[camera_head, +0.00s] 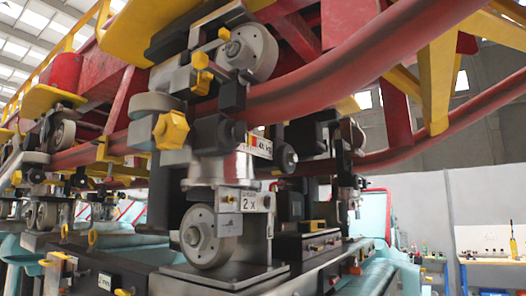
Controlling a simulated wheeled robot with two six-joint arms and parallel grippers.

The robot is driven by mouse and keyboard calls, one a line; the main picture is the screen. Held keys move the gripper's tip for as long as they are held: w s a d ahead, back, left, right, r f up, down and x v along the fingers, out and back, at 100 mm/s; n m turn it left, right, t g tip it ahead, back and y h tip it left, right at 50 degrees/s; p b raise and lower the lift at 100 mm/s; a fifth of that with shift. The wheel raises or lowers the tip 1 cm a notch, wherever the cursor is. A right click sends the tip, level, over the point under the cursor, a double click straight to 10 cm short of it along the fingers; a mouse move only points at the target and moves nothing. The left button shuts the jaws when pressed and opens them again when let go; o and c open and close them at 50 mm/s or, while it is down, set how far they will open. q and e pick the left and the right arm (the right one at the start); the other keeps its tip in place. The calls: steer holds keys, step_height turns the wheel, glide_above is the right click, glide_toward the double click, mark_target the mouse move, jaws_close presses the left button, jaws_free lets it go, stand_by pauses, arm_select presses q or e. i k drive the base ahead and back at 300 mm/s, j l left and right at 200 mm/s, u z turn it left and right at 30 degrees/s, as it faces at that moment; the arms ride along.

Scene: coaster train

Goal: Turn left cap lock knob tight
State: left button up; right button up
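A large yellow faceted knob (171,130) sits at the left of the wheel assembly in the middle of the view, beside a black block (215,134). It may be the left cap lock knob; no label on it confirms this. Smaller yellow knobs (200,62) show higher on the same assembly. Whether the large knob is tight cannot be told. Neither of my grippers is in view, and nothing touches the knob.
A red tubular rail (360,70) crosses overhead with yellow brackets (438,75). Wheels stand above (250,50) and below (207,236) the knob. A label reading 2 x (241,201) hangs below. Workbenches (490,258) stand far right. Open space shows at right.

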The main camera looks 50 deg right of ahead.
mark_target(238, 133)
steer(key=z, duration=1.65)
